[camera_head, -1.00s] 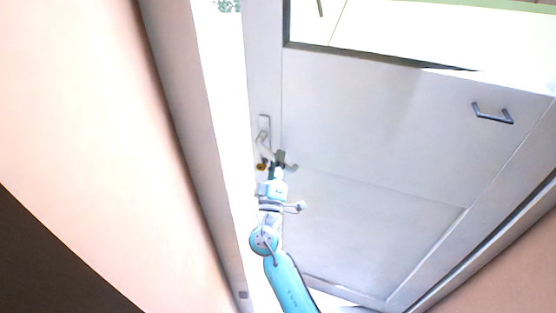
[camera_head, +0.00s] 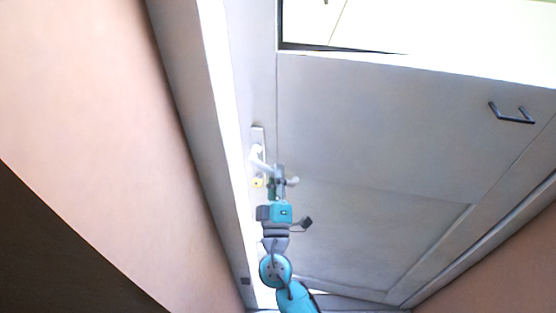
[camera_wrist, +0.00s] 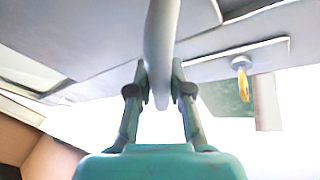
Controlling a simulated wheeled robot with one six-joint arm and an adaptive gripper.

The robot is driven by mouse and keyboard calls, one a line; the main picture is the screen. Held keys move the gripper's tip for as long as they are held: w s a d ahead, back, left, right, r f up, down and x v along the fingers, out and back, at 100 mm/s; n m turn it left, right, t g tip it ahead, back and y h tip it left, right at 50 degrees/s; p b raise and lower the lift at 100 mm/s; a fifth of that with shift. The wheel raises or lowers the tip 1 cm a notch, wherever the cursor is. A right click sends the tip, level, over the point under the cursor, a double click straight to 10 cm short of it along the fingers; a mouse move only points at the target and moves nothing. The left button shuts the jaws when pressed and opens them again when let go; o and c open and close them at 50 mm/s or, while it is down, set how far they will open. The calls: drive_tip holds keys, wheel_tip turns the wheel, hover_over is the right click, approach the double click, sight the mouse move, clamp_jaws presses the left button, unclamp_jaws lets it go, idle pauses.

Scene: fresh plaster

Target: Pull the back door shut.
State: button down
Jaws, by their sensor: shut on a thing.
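The back door (camera_head: 370,130) is a pale grey panel door with a glazed upper part. It stands slightly ajar, with a narrow bright gap along its left edge. Its lever handle (camera_head: 257,158) sits on a plate near that edge. My gripper (camera_head: 279,172) is at the handle in the head view. In the wrist view my gripper (camera_wrist: 158,88) has its two fingers on either side of the pale handle bar (camera_wrist: 161,40), shut on it. A yellow key piece (camera_wrist: 243,78) hangs from the handle plate to the right.
A dark pull bar (camera_head: 511,113) is fixed on the door's right part. The door frame (camera_head: 190,90) and a pinkish wall (camera_head: 90,120) stand to the left. Another wall (camera_head: 500,260) is at lower right.

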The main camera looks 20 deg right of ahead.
drive_tip(key=s+a+n+y, duration=0.2)
drive_tip(key=s+y, duration=0.3)
drive_tip(key=s, duration=0.9)
drive_tip(key=shift+a+n+t, duration=0.3)
drive_tip(key=shift+a, duration=0.15)
drive_tip(key=c, duration=1.1)
unclamp_jaws()
drive_tip(key=shift+o, duration=0.2)
drive_tip(key=shift+a, duration=0.1)
